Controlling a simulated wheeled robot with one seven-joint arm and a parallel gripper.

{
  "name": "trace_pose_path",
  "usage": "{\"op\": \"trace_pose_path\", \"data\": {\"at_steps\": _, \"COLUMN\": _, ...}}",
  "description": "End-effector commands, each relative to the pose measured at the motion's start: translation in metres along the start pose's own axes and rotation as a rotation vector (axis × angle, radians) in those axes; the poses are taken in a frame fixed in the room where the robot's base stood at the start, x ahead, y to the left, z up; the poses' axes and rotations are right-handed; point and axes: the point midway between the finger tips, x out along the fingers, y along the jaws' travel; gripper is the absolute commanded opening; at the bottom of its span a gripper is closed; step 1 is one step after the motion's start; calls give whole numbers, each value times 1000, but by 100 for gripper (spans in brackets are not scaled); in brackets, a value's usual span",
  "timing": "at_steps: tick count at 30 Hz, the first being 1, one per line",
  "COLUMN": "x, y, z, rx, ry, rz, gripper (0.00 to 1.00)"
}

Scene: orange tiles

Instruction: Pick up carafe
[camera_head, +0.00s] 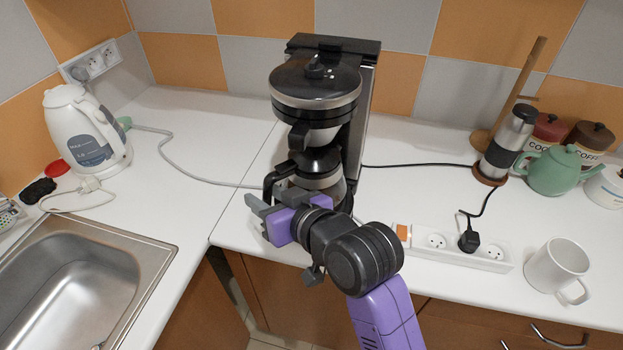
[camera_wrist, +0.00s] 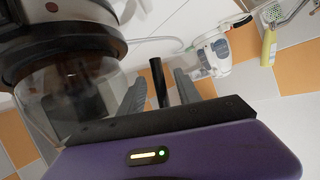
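The carafe (camera_head: 326,184) is a glass jug with a black lid and black handle (camera_head: 271,184). It stands in the coffee maker (camera_head: 315,84), under its brew head. My gripper (camera_head: 266,206) is at the handle side of the carafe, low over the counter. In the wrist view, the glass carafe (camera_wrist: 72,95) fills the left side, and its black handle (camera_wrist: 158,80) shows between my open grey fingers (camera_wrist: 160,92). Gaps are visible on both sides of the handle. In the head view, my gripper and arm hide the lower part of the carafe.
A white kettle (camera_head: 84,130) stands at left behind the sink (camera_head: 85,285). A power strip (camera_head: 455,247) and white mug (camera_head: 556,267) are at right. A steel flask (camera_head: 507,145), green teapot (camera_head: 556,171) and canisters stand behind them. Cords cross the counter.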

Motion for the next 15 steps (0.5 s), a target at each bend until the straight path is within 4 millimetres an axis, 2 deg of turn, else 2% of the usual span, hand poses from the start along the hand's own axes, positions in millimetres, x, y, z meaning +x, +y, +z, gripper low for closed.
{"op": "trace_pose_path", "data": {"at_steps": 6, "x": 26, "y": -1, "z": -1, "rx": 0, "ry": -1, "rz": 0, "gripper": 40}}
{"op": "trace_pose_path", "data": {"at_steps": 15, "x": 30, "y": 0, "z": -1, "rx": 0, "ry": 1, "rz": 1, "gripper": 40}}
